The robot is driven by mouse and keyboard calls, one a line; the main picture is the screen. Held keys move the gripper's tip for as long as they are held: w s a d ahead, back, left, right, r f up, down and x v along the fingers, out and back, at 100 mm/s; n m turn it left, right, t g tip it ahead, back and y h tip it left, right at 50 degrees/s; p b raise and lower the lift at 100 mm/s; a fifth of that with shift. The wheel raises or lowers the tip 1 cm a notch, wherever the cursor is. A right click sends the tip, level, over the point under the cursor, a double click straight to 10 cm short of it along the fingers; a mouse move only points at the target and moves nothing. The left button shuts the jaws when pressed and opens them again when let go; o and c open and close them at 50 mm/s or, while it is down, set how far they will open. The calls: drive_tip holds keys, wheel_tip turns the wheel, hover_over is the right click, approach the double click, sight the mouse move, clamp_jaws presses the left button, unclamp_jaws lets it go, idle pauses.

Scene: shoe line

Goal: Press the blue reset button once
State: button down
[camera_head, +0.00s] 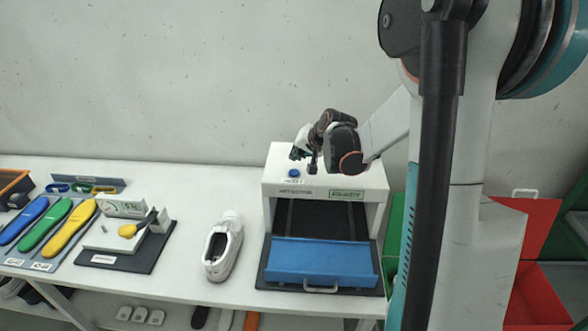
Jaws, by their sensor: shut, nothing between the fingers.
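The blue reset button (293,173) sits on the top face of a white machine (272,189) on the table, near its left front. It is small and in plain view, with a label below it. My gripper (312,170) is shut and empty. In the picture its tip shows just right of the button and a little above it. The tip appears apart from the button; its exact height over the machine top is hard to tell.
The machine has a blue front flap (320,262) with a handle and a sign reading "READY" (346,195). A white shoe (223,246) stands to its left. Coloured insoles (42,230) lie at the far left. Red (530,225) and green bins stand at the right.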

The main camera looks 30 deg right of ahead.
drive_tip(key=shift+r+p, duration=0.5)
drive_tip(key=shift+r, duration=0.65)
drive_tip(key=shift+a, duration=0.1)
